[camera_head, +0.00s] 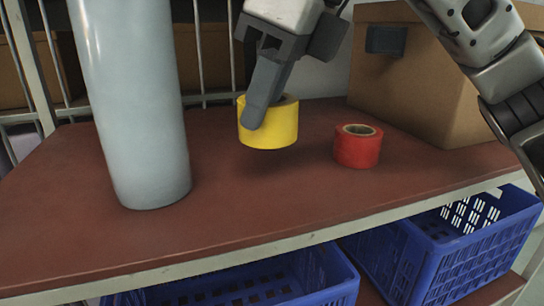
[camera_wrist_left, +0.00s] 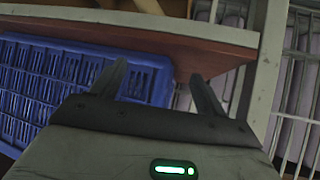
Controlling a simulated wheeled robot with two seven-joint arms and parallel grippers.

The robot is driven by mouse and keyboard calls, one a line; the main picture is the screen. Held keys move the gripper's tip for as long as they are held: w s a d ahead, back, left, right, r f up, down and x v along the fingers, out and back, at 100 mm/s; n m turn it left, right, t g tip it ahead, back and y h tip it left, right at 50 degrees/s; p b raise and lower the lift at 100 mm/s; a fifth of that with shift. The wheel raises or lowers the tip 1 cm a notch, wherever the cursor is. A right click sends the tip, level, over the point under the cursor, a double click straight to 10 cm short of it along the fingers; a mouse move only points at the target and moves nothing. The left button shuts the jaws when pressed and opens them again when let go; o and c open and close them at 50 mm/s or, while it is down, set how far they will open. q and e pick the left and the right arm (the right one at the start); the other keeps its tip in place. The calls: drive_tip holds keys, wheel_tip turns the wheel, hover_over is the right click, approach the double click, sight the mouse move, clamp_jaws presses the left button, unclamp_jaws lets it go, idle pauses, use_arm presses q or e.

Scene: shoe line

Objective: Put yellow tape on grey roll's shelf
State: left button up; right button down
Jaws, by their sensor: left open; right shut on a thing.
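The yellow tape (camera_head: 275,128) is a short roll held by my right gripper (camera_head: 258,112), which comes down from above and is shut on its wall. A shadow lies on the shelf below the tape, and the tape looks slightly above the surface. The grey roll (camera_head: 135,100) stands upright on the same red-brown shelf (camera_head: 225,190), to the left of the tape with a gap between. My left gripper (camera_wrist_left: 158,85) shows only in the left wrist view, open and empty, near a blue crate and the shelf edge.
A red tape roll (camera_head: 357,147) stands on the shelf to the right of the yellow tape. A cardboard box (camera_head: 425,80) stands behind it. Blue crates (camera_head: 455,255) sit below the shelf; one also shows in the left wrist view (camera_wrist_left: 50,85). The shelf's front middle is clear.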

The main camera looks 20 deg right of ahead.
drive_tip(key=shift+w+d+f+b, duration=0.2)
drive_tip(key=shift+w+f, duration=0.1)
drive_tip(key=shift+f, duration=0.15)
drive_tip(key=shift+w+d+f+b, duration=0.15)
drive_tip(key=shift+w+f, duration=0.1)
drive_tip(key=shift+f, duration=0.15)
drive_tip(key=f+b, duration=0.2)
drive_tip(key=w+f+b, duration=0.1)
drive_tip(key=f, duration=0.1)
drive_tip(key=shift+d+f, duration=0.1)
drive_tip(key=shift+d, duration=0.25)
drive_tip(key=shift+f, duration=0.1)
drive_tip(key=c, duration=1.3)
unclamp_jaws()
drive_tip(key=shift+c, duration=0.2)
use_arm(q)
drive_tip(key=shift+w+d+f, duration=0.15)
drive_tip(key=shift+d+f, duration=0.05)
drive_tip(key=shift+f, duration=0.2)
drive_tip(key=shift+w+d+f, duration=0.15)
drive_tip(key=shift+f, duration=0.2)
drive_tip(key=shift+r, duration=0.1)
